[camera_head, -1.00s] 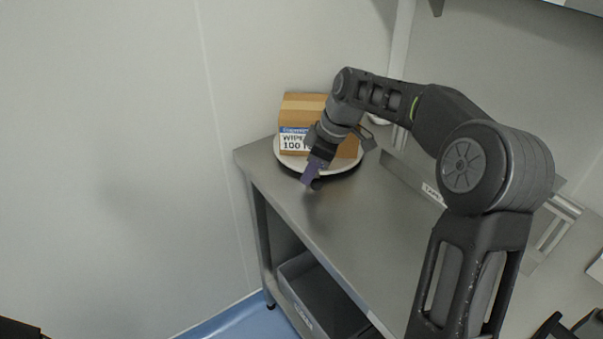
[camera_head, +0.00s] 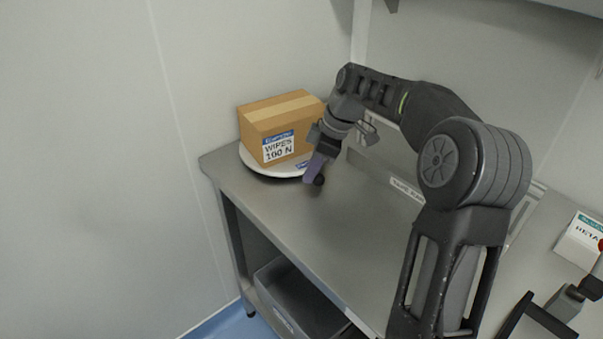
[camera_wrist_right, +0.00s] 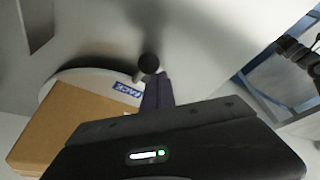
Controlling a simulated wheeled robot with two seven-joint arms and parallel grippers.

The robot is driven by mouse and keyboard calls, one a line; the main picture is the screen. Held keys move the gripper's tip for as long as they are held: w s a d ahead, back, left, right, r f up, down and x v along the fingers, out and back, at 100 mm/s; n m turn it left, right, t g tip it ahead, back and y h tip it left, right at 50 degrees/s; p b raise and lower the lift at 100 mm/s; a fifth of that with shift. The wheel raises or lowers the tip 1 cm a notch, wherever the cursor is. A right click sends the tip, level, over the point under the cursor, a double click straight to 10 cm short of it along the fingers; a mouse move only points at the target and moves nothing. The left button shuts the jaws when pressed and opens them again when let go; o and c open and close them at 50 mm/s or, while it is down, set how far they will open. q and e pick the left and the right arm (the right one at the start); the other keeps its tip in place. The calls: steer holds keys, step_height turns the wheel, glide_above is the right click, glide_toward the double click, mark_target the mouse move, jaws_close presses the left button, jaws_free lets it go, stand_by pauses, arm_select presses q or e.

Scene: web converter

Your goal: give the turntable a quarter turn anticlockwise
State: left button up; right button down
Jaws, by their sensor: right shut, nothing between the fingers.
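The turntable is a white disc (camera_head: 252,165) at the far left corner of the steel bench, and its rim also shows in the right wrist view (camera_wrist_right: 62,82). A brown cardboard box (camera_head: 285,112) labelled WIPES stands on it, and also shows in the wrist view (camera_wrist_right: 62,130). A black round knob (camera_wrist_right: 149,63) on a short stem is at the turntable's edge. My right gripper (camera_head: 314,170) has its purple fingers shut and empty, beside the knob at the disc's right front. I cannot tell whether they touch. My left gripper is not in view.
The steel bench (camera_head: 300,218) is clear in front of the turntable. A wall stands close at the left and back. A grey bin (camera_head: 290,295) sits on the lower shelf. A white labelled box (camera_head: 580,240) and a dark device (camera_head: 540,312) are at the right.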

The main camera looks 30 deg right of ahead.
steer(key=shift+s+d, duration=0.1)
steer(key=shift+d, duration=1.15)
